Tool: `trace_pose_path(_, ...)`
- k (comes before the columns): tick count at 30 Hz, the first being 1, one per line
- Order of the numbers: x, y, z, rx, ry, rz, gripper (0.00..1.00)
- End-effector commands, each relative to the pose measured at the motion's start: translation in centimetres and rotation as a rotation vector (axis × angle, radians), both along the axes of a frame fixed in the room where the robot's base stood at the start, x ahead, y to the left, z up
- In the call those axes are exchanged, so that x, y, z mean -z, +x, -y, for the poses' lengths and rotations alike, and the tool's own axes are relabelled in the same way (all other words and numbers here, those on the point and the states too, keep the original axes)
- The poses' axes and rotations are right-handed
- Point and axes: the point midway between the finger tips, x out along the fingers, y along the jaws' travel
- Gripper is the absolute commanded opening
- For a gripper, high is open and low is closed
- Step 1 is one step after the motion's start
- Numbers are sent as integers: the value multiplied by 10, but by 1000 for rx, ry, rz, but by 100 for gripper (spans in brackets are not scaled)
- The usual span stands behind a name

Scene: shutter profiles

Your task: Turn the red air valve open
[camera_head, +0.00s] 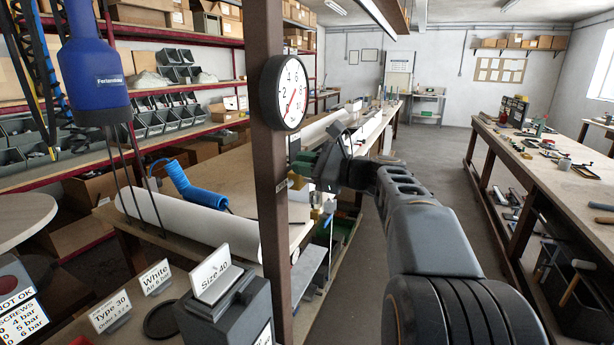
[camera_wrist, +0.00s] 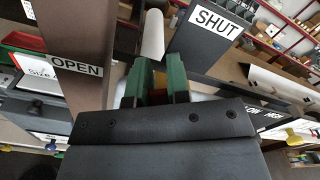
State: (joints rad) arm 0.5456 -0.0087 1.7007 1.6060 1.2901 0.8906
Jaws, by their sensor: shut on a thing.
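My gripper (camera_wrist: 158,84) has green fingers, and they are closed on a small reddish-orange piece (camera_wrist: 160,87) in the wrist view. It is in the place of the red air valve's handle, but most of it is hidden between the fingers. An OPEN label (camera_wrist: 77,66) is on the brown post to the left of the fingers. A SHUT label (camera_wrist: 216,22) is on a dark plate to the right. In the head view my gripper (camera_head: 305,163) is beside the brown post, and the valve is hidden there.
A round gauge (camera_head: 291,92) with a red needle is on the brown post (camera_head: 268,190). Behind lies a workbench with a long white roll (camera_head: 190,222) and a blue hose (camera_head: 193,187). A bench (camera_head: 545,165) stands at the right, with clear floor between.

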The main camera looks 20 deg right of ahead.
Motion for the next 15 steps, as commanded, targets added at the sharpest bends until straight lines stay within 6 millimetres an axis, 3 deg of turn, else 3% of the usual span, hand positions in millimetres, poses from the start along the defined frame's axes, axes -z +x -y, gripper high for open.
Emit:
trace_pose_path(1,9,-2,-2,-1,-35,33,0)
trace_pose_path(15,21,-12,-14,0,-285,262,0)
